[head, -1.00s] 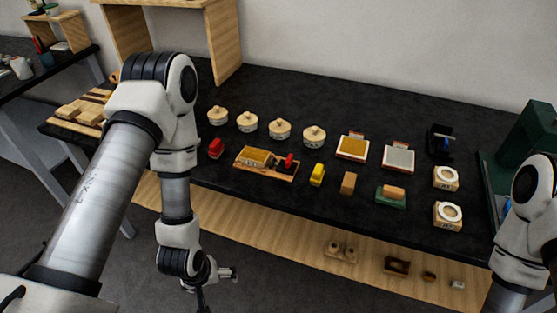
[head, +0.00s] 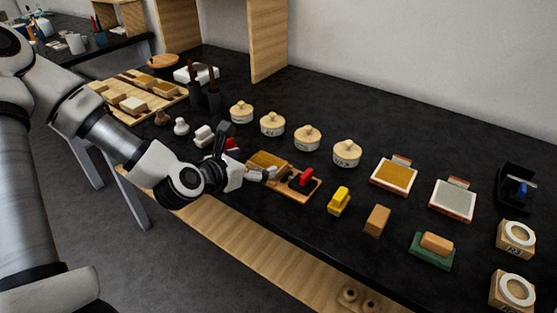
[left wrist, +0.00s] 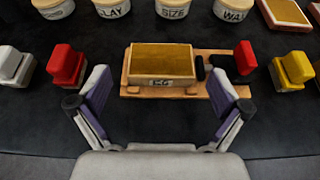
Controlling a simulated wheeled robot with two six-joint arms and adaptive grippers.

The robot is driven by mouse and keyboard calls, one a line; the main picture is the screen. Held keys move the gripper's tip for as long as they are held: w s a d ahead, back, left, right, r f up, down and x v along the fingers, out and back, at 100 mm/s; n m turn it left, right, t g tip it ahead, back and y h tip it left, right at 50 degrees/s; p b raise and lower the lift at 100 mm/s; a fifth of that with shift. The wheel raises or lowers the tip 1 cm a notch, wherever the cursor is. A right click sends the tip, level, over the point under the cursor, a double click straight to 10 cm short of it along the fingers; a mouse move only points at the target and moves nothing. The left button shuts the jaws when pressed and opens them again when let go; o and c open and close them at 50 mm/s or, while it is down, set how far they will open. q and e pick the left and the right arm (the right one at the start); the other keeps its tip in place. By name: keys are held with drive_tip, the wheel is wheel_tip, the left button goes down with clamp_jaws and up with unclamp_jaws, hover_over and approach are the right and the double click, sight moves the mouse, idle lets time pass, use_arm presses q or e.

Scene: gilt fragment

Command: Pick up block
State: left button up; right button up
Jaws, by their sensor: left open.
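A gold-topped rectangular block (head: 265,160) with a lettered front rests on a wooden board (head: 296,191). The block also shows in the left wrist view (left wrist: 163,60), centred ahead of the jaws. My left gripper (head: 262,174) is open and empty at the near side of the block. In the left wrist view its two fingers (left wrist: 158,82) stand apart on either side, short of the block; I cannot tell the exact gap. A red piece (head: 306,177) stands at the board's right end. My right gripper is out of view.
Right of the board are a yellow block (head: 339,200), a tan block (head: 377,220) and a tan block on a green base (head: 436,243). Lidded jars (head: 307,138) stand behind. A red block (left wrist: 66,66) lies to the left. The table front edge is close to my left arm.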

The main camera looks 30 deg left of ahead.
sight(272, 158)
use_arm(q)
drive_tip(key=shift+b+x, duration=0.35)
drive_tip(key=shift+x, duration=0.8)
drive_tip(key=shift+a+r, duration=0.1)
drive_tip(key=shift+w, duration=0.25)
drive_tip(key=x, duration=0.5)
drive_tip(key=shift+s+f, duration=0.1)
drive_tip(key=shift+f, duration=0.2)
drive_tip(key=shift+s+r, duration=0.1)
drive_tip(key=shift+s, duration=0.15)
drive_tip(key=shift+c, duration=1.3)
drive_tip(key=c, duration=0.6)
